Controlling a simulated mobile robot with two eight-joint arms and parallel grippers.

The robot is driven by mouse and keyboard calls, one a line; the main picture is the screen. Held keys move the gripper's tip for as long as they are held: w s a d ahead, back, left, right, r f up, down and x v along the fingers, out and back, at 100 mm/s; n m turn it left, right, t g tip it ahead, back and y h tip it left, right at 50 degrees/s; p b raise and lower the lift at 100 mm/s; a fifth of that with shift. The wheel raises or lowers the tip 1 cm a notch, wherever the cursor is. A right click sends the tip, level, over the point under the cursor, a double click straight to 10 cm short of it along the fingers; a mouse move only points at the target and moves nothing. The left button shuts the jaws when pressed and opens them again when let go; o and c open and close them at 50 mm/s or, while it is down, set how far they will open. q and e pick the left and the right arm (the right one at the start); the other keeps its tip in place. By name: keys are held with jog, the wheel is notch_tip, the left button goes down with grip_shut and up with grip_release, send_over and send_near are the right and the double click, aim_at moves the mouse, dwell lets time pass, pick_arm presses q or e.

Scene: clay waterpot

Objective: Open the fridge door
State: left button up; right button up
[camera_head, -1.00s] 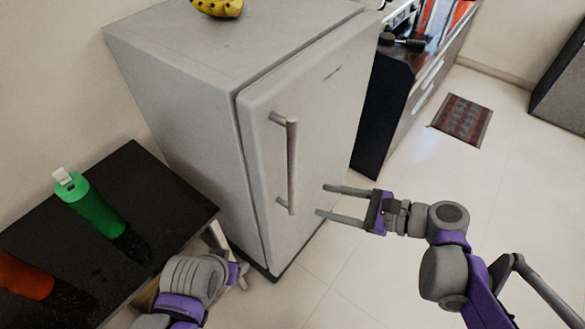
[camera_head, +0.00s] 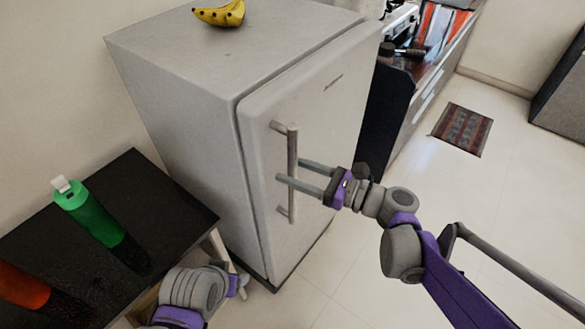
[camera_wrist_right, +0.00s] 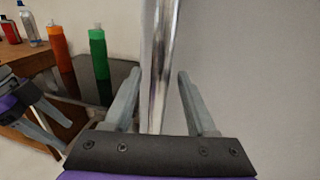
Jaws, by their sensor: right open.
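The fridge (camera_head: 205,85) stands against the wall with its door (camera_head: 325,110) shut. A vertical bar handle (camera_head: 292,150) is on the left part of the door. My right gripper (camera_head: 288,170) is open at the handle's middle. In the right wrist view the handle (camera_wrist_right: 163,60) runs between the two spread fingers of the right gripper (camera_wrist_right: 157,90), with gaps on both sides. My left gripper (camera_head: 238,282) is low, by the black table, at the fridge's front left; its fingers are too small to judge.
A black table (camera_head: 150,190) left of the fridge holds a green bottle (camera_head: 92,218) and an orange bottle (camera_head: 22,285). Bananas (camera_head: 220,13) lie on the fridge top. A counter (camera_head: 440,70) stands to the right. The floor in front is clear, with a rug (camera_head: 462,130) farther off.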

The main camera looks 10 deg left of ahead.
jog(key=shift+a, duration=0.3)
grip_shut()
dwell(1.3)
